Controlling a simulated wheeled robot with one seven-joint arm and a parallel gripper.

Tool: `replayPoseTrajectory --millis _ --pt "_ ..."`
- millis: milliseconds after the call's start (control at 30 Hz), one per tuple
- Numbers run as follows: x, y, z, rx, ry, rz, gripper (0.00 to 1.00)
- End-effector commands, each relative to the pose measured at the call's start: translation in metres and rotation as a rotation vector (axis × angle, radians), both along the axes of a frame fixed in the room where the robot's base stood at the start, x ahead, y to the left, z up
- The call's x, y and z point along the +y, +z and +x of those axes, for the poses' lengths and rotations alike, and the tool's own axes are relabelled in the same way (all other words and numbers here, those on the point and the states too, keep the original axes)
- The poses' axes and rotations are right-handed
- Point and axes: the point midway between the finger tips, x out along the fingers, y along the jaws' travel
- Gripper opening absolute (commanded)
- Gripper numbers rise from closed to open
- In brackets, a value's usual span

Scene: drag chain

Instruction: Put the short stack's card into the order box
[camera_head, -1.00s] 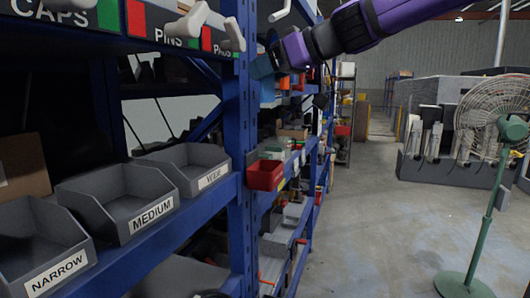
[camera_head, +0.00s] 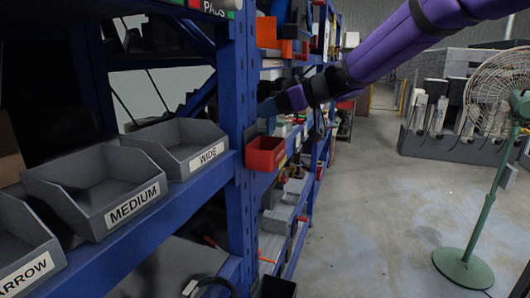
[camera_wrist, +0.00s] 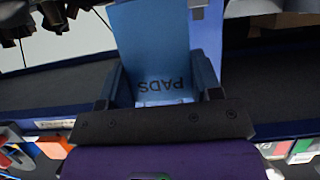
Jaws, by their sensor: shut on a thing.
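In the wrist view a blue card (camera_wrist: 150,38) with upside-down lettering PADS stands between the two fingers of my gripper (camera_wrist: 160,82), which is shut on it. In the head view my gripper (camera_head: 268,106) is beside the blue rack upright, above a small red bin (camera_head: 265,153). The card is hard to make out there. No box in view is marked as the order box. The short stack cannot be picked out; a PADS label (camera_head: 217,8) shows at the top edge.
Grey bins marked MEDIUM (camera_head: 105,190) and WIDE (camera_head: 187,148) sit on the shelf left of the blue upright (camera_head: 240,190). A black box (camera_head: 275,288) is at the bottom edge. A green fan (camera_head: 478,215) stands right. The floor between (camera_head: 365,215) is clear.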

Motion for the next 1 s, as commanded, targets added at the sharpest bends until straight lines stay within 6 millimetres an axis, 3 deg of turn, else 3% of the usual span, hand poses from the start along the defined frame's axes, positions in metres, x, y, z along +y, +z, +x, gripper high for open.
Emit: replayPoseTrajectory --millis 200,567,600,733,1000 --pt "0.0 -0.017 0.0 0.001 0.0 -0.001 0.36" --pt "0.0 -0.021 0.0 0.001 -0.001 0.0 0.36" --pt "0.0 -0.021 0.0 0.0 -0.001 0.0 0.61" --pt "0.0 -0.021 0.0 0.0 -0.001 0.0 0.88" --pt "-0.001 -0.021 0.0 0.0 -0.001 0.0 0.88"
